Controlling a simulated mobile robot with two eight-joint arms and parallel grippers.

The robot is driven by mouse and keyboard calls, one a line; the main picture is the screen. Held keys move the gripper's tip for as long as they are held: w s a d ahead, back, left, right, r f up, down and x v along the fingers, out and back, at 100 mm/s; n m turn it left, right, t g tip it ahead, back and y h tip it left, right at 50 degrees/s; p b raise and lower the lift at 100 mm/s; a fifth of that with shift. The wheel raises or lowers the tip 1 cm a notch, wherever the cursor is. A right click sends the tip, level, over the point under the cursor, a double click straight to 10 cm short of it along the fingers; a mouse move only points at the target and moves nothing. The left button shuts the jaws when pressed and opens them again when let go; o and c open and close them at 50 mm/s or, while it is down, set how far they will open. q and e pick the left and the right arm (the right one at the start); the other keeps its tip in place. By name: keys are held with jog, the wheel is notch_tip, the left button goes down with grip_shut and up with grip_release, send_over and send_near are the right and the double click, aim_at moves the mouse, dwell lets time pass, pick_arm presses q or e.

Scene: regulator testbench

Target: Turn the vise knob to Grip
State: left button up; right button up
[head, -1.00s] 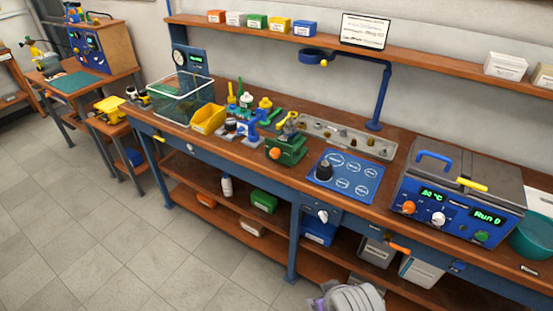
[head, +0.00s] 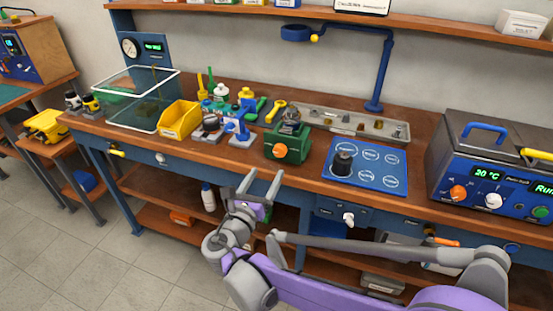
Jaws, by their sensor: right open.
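The green vise (head: 290,143) stands near the front edge of the workbench, right of the small tools. Its orange knob (head: 280,150) is on the face toward me. A dark part seems to sit at the top of the vise, too small to tell whether it is clamped. Any Grip marking is too small to read. My right gripper (head: 261,183) is open and empty, in front of the bench edge, below and left of the knob and apart from it. My left gripper is not in view.
A blue mat (head: 365,180) with a black cylinder (head: 343,162) lies right of the vise. A blue and white clamp-like tool (head: 237,128) and a yellow bin (head: 181,119) stand to its left. A metal tray (head: 350,124) lies behind. A white knob (head: 348,218) sticks out below the bench edge.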

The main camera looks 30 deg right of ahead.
aim_at(279, 153)
jog(key=x, duration=0.9)
jog(key=shift+d+b, duration=0.15)
jog(key=shift+b, duration=0.15)
jog(key=shift+c, duration=0.3)
grip_shut()
